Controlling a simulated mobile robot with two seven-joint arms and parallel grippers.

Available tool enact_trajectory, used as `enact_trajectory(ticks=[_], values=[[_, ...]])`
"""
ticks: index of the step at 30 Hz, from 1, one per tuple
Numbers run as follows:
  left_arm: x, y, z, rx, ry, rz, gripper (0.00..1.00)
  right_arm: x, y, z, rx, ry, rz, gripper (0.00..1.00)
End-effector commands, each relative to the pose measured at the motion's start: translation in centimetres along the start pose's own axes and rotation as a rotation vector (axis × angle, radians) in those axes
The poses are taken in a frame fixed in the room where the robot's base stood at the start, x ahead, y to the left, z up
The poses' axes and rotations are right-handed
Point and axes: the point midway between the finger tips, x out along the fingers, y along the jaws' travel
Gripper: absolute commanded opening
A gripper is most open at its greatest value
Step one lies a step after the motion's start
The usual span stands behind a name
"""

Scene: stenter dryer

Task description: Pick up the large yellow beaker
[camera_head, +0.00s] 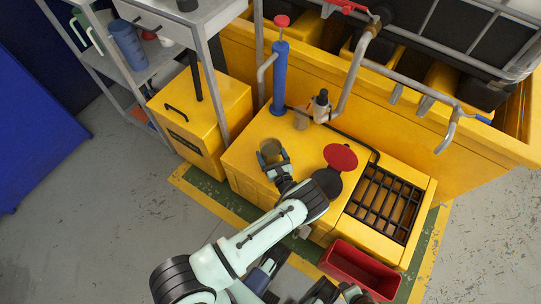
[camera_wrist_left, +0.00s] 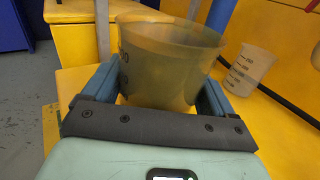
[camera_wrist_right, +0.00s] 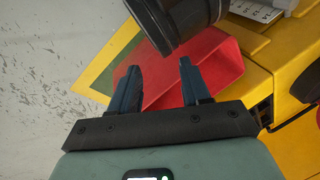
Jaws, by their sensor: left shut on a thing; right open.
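The large yellow beaker (camera_wrist_left: 165,65) is a translucent, yellowish cup with dark measuring marks. It stands upright between the fingers of my left gripper (camera_wrist_left: 165,95), which is shut on it. In the head view the beaker (camera_head: 271,148) is over the yellow cabinet top, with my left gripper (camera_head: 273,163) around its near side. I cannot tell whether its base touches the top. My right gripper (camera_wrist_right: 158,85) is open and empty, above the red bin (camera_wrist_right: 205,70) and the floor. In the head view the right gripper is mostly hidden low in the picture.
A smaller clear beaker (camera_wrist_left: 250,70) stands behind and right of the held one. A blue pump (camera_head: 280,78), a valve pipe (camera_head: 322,105), a red round lid (camera_head: 340,157) and a black grate (camera_head: 384,204) crowd the cabinet. A shelf cart (camera_head: 150,65) stands left.

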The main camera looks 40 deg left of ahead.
Motion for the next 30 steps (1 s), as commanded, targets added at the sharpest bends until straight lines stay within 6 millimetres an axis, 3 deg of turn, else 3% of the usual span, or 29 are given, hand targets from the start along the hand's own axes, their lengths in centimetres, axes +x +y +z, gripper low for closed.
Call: enact_trajectory(ticks=[1, 15, 21, 30], values=[[0.0, -0.1, 1.5, -0.004, -0.004, -0.001, 0.41, -0.7, -0.2, 0.6, -0.002, -0.017, -0.002, 0.47], [0.0, 0.0, 13.5, -0.005, -0.003, -0.001, 0.41, -5.5, -1.7, 6.4, -0.017, -0.195, -0.011, 0.47], [0.0, 0.0, 16.5, -0.003, -0.003, 0.0, 0.41, -6.5, -1.9, 7.5, -0.019, -0.233, -0.012, 0.47], [0.0, 0.1, 17.9, -0.001, -0.002, -0.001, 0.41, -6.9, -2.0, 8.0, -0.02, -0.248, -0.011, 0.47]])
